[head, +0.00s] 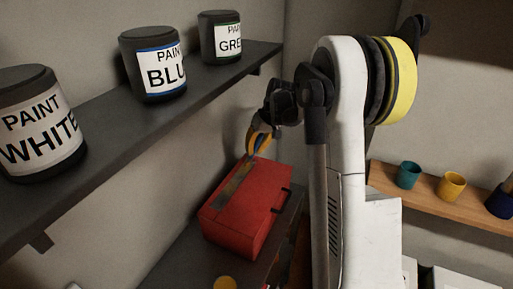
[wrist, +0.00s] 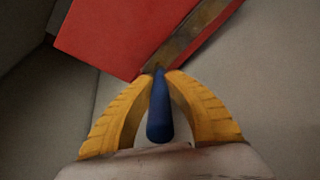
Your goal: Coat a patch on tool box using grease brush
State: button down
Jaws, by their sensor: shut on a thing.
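The red tool box (head: 238,222) sits on a dark surface below the shelf, with a black handle on its right side. A dull brown-grey strip (head: 236,184) runs along its top; I cannot tell whether it is bare metal or a coating. My gripper (head: 260,140) is above the box's far end, its yellow fingers shut on the blue handle of the grease brush (wrist: 160,112). In the wrist view the red box (wrist: 115,38) and its strip (wrist: 190,38) lie just beyond the fingertips. The brush's working end is not clearly visible, so contact with the box is unclear.
A dark shelf (head: 130,130) on the left holds white (head: 40,125), blue (head: 153,65) and green (head: 220,38) paint cans. A wooden shelf (head: 430,198) on the right holds teal (head: 408,175), yellow (head: 451,186) and blue (head: 499,202) cups. A yellow round thing (head: 225,283) shows at the bottom edge.

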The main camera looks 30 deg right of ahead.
jog(key=shift+s+a+f+b, duration=0.1)
jog(key=shift+s+a, duration=0.4)
jog(key=shift+a, duration=0.2)
jog(key=shift+s+a+r+b, duration=0.1)
jog(key=shift+s+a, duration=0.35)
jog(key=shift+a, duration=0.2)
jog(key=shift+s+a+f+b, duration=0.1)
jog(key=shift+s+a, duration=0.4)
jog(key=shift+a, duration=0.2)
jog(key=shift+s+a, duration=1.6)
jog(key=shift+a, duration=0.8)
jog(key=shift+s+a, duration=1.55)
jog(key=shift+a, duration=0.8)
jog(key=shift+s+a, duration=1.6)
jog(key=shift+a, duration=0.8)
notch_tip(320, 180, up, 6)
jog(key=p, duration=0.4)
jog(key=shift+r, duration=0.25)
notch_tip(320, 180, up, 3)
jog(key=shift+f+p, duration=0.1)
jog(key=shift+p, duration=1.15)
jog(key=shift+w, duration=0.1)
